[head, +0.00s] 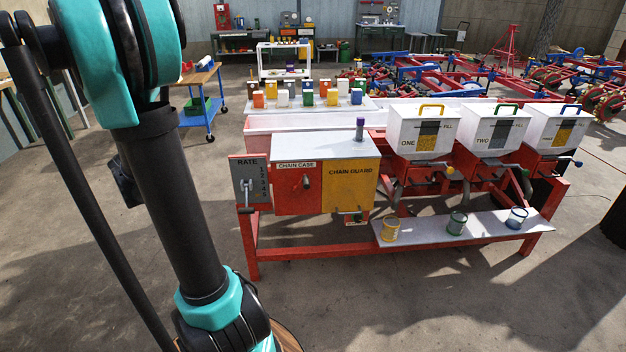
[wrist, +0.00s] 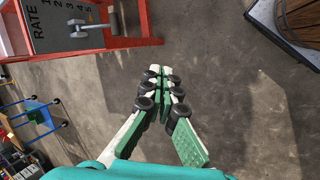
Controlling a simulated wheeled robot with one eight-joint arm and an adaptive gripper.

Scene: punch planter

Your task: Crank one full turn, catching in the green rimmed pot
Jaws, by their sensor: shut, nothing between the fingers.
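The green rimmed pot (head: 456,223) stands upright on the pale shelf (head: 480,226) low on the red machine, between the yellow rimmed pot (head: 390,229) and the blue rimmed pot (head: 516,218). Its inside is too small to read. A small dark handle (head: 306,182) sits on the chain case; I cannot tell whether it is the crank. My gripper (wrist: 160,72) is shut and empty in the wrist view, over bare floor and apart from the machine. In the head view its fingers are out of sight below the frame.
Hoppers ONE (head: 423,133), TWO (head: 492,134) and a blue-handled one (head: 556,130) top the machine. The rate plate (head: 246,182) and its lever also show in the wrist view (wrist: 85,28). A blue cart (head: 198,100) stands behind. Floor in front is clear.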

